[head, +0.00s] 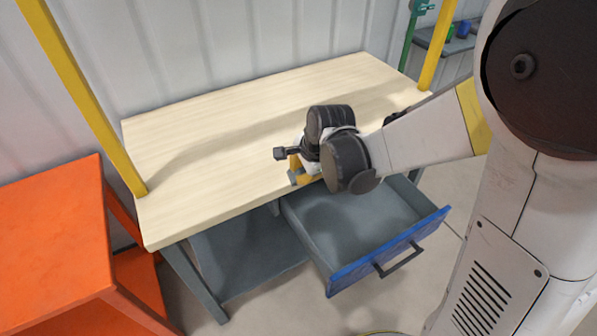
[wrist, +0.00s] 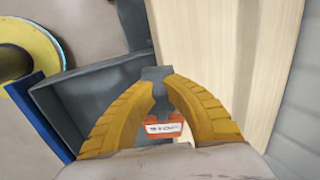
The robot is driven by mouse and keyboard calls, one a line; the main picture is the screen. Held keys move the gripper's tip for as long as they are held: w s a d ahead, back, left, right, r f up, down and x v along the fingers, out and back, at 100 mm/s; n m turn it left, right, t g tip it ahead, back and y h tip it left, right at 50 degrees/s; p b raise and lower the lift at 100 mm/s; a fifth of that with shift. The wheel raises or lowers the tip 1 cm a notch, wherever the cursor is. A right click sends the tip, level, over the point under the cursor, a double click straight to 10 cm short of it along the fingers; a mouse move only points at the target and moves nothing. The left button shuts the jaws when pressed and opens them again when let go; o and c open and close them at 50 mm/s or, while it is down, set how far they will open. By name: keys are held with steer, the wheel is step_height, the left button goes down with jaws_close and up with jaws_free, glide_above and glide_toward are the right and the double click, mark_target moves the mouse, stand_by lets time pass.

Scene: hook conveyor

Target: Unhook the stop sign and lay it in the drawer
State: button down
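The stop sign (wrist: 163,127) is a small red-orange piece with a white lettered band. It shows in the wrist view between the yellow fingers of my gripper (wrist: 160,80); I cannot make it out in the head view. The fingertips are drawn close together around a narrow grey part, and my gripper looks shut on the sign, though the contact itself is hard to see. In the head view my gripper (head: 297,174) is over the table's front edge, by the back left of the drawer. The drawer (head: 390,246) is pulled open, with a blue front and a grey inside.
The wooden table top (head: 220,135) is bare, between yellow posts. An orange stand (head: 50,240) is at the left. A grey lower shelf (head: 245,260) lies under the table. The visible drawer floor is clear; my wrist hides part of it.

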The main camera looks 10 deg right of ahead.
step_height(320, 180, down, 17)
steer(key=b, duration=1.3)
steer(key=shift+f, duration=0.95)
steer(key=c, duration=2.1)
jaws_free()
steer(key=shift+c, duration=0.2)
steer(key=o, duration=0.4)
steer(key=shift+c, duration=0.2)
steer(key=shift+r, duration=0.15)
steer(key=v, duration=0.8)
